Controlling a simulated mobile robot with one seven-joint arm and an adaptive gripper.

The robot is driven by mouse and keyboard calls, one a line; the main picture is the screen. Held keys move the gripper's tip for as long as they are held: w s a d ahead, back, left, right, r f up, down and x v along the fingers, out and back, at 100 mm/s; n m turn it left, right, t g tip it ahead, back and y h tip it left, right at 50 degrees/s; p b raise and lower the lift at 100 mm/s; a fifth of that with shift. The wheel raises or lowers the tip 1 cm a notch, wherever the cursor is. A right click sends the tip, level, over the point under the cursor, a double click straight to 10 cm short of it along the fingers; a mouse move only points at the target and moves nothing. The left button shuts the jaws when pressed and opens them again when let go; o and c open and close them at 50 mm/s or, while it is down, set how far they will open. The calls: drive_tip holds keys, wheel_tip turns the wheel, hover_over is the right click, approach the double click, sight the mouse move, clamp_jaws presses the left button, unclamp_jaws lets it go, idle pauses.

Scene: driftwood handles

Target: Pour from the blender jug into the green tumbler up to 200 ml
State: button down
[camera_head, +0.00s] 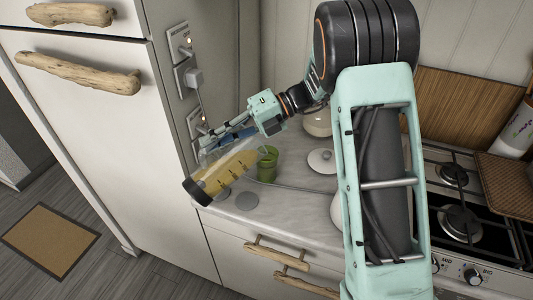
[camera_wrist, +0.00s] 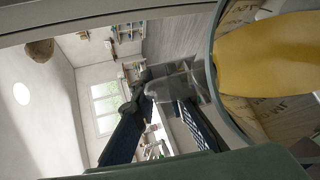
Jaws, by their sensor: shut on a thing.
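The blender jug (camera_head: 222,174) is clear, with a dark base and yellow liquid inside. It is tilted in the head view, base at lower left and mouth end toward upper right, near the tumbler. My gripper (camera_head: 212,140) is shut on the jug, seemingly at its clear handle, which shows between the dark fingers in the wrist view (camera_wrist: 175,88). The jug's yellow contents fill the right of the wrist view. The green tumbler (camera_head: 267,164) stands upright on the counter, just right of the jug. I cannot see its inside level or any stream clearly.
A gas stove (camera_head: 460,205) is at right. A tall white cabinet (camera_head: 100,110) with driftwood handles and a wall with sockets (camera_head: 180,42) stand at left.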

drive_tip(key=shift+w+d+r+y+b, duration=0.25)
drive_tip(key=shift+r+y+b, duration=0.05)
drive_tip(key=shift+r, duration=0.2)
idle(1.8)
